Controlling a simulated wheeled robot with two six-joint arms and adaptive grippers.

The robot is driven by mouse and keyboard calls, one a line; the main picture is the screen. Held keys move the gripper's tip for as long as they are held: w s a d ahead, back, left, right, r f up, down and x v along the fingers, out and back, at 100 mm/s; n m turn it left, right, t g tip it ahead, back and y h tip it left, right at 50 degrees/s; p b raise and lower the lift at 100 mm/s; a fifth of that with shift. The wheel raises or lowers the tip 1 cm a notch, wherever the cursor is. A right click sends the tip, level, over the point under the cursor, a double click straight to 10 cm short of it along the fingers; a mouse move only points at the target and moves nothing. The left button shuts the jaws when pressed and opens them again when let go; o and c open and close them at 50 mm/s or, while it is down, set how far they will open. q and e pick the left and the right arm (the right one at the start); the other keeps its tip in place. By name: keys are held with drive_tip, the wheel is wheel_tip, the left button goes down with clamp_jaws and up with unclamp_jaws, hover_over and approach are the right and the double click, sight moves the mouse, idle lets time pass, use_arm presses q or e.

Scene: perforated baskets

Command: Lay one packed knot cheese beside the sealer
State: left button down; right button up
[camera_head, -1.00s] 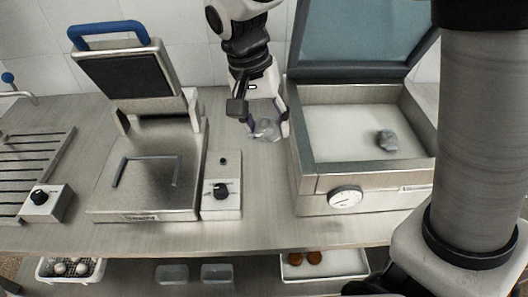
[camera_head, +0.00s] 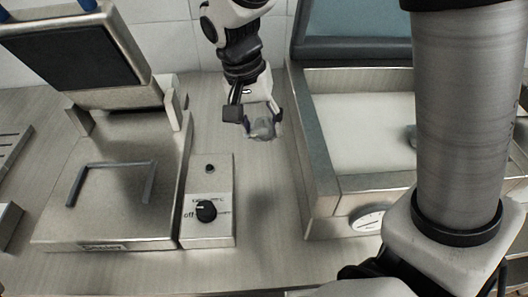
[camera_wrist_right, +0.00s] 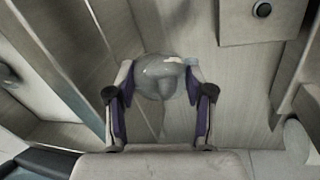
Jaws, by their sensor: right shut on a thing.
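My right gripper (camera_head: 258,117) points down from the top of the head view, over the counter just left of the sealer. It is shut on a packed knot cheese (camera_head: 264,130), a pale lump in clear wrap. In the right wrist view the packed cheese (camera_wrist_right: 160,78) sits between the two fingers. I cannot tell whether it touches the counter. The sealer (camera_head: 315,155) is a metal box with its lid raised and a round dial in front. A grey lump (camera_head: 411,136) lies inside the sealer, mostly hidden behind my arm. My left gripper is not in view.
A metal press (camera_head: 115,225) with its upper plate raised stands at the left. A control box (camera_head: 208,230) with a black knob is beside it. The counter strip (camera_head: 262,200) between control box and sealer is clear.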

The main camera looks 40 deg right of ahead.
sight(265, 171)
drive_tip(key=x, duration=0.3)
drive_tip(key=w+a+x, duration=0.1)
drive_tip(key=x, duration=0.6)
drive_tip(key=shift+w+a+f+b, duration=0.2)
drive_tip(key=shift+a+f+b, duration=0.15)
drive_tip(key=shift+f, duration=0.15)
drive_tip(key=shift+f, duration=0.1)
drive_tip(key=o, duration=1.1)
drive_tip(key=shift+f, duration=0.1)
drive_tip(key=shift+o, duration=0.2)
drive_tip(key=p+v, duration=0.1)
drive_tip(key=v, duration=1.1)
drive_tip(key=shift+r, duration=0.2)
drive_tip(key=shift+d, duration=0.1)
